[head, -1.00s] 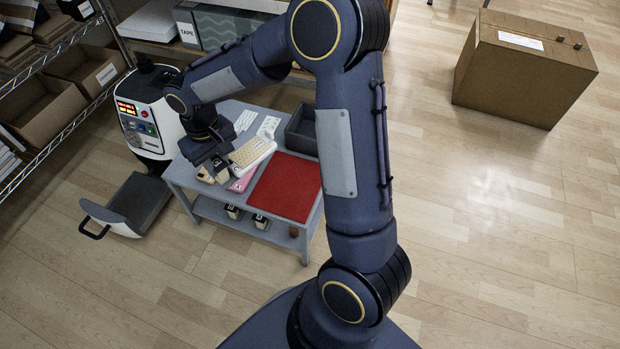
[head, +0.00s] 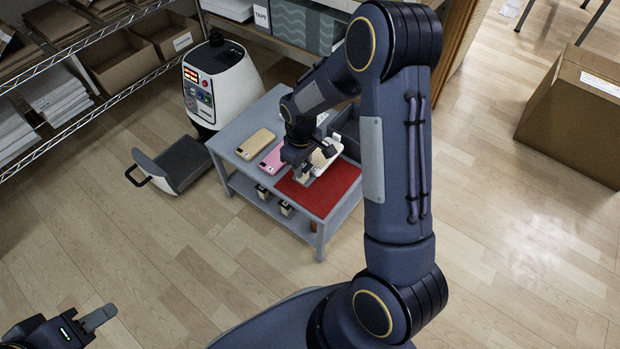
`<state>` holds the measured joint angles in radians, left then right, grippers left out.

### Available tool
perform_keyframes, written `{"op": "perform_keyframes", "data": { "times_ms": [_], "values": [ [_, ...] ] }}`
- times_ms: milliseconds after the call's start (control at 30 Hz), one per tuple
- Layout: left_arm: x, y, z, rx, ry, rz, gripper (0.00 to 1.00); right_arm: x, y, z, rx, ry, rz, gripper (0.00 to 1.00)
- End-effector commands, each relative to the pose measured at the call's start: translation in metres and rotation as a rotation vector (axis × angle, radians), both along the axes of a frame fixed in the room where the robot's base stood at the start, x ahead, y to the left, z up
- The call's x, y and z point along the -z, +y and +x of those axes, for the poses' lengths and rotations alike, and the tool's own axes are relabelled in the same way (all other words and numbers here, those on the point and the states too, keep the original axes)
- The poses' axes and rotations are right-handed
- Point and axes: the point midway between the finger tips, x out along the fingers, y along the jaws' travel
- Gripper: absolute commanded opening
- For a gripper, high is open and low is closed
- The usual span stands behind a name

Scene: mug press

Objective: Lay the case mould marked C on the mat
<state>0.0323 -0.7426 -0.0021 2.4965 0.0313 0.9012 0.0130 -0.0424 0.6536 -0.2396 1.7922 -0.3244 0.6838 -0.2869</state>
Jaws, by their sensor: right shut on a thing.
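My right gripper (head: 301,170) is shut on a cream case mould (head: 326,157), gripping it near its left end. It holds the mould over the far part of the red mat (head: 325,198); I cannot tell whether the mould touches the mat. No letter on the mould is readable. A tan case mould (head: 256,144) and a pink case mould (head: 272,158) lie on the grey table (head: 228,140), left of the mat. My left gripper (head: 98,318) is at the bottom left, far from the table, with only part of it showing.
A dark grey bin (head: 347,128) stands at the table's back right, partly behind my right arm. A white press machine (head: 222,85) with a pulled-out drawer (head: 172,165) stands left of the table. Small blocks sit on the lower shelf. A cardboard box (head: 575,115) is far right.

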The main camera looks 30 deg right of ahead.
Motion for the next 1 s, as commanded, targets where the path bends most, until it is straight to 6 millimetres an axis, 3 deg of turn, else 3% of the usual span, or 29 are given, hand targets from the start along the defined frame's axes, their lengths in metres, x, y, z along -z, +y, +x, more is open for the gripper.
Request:
{"op": "perform_keyframes", "data": {
  "times_ms": [33, 367, 533, 900, 933, 1000],
  "values": [
    [0.006, 0.000, 0.000, 0.000, 0.000, 0.000, 0.36, 0.009, -0.006, -0.001, 0.002, 0.000, 0.000, 0.00],
    [0.016, 0.000, 0.000, 0.000, 0.000, 0.000, 0.36, 0.030, -0.023, -0.003, 0.002, 0.000, 0.000, 0.00],
    [0.025, 0.000, 0.000, 0.000, 0.000, 0.000, 0.36, 0.055, -0.021, -0.003, -0.001, 0.000, 0.000, 0.00],
    [0.026, 0.000, 0.000, 0.000, 0.000, 0.000, 0.36, 0.059, -0.021, -0.003, 0.000, -0.001, -0.001, 0.00],
    [0.026, 0.000, 0.000, 0.000, 0.000, 0.000, 0.36, 0.059, -0.021, -0.003, 0.000, 0.000, 0.000, 0.26],
    [0.025, 0.000, 0.000, 0.000, 0.000, 0.000, 0.36, 0.058, -0.021, -0.003, 0.000, 0.000, 0.000, 0.36]
  ]
}}
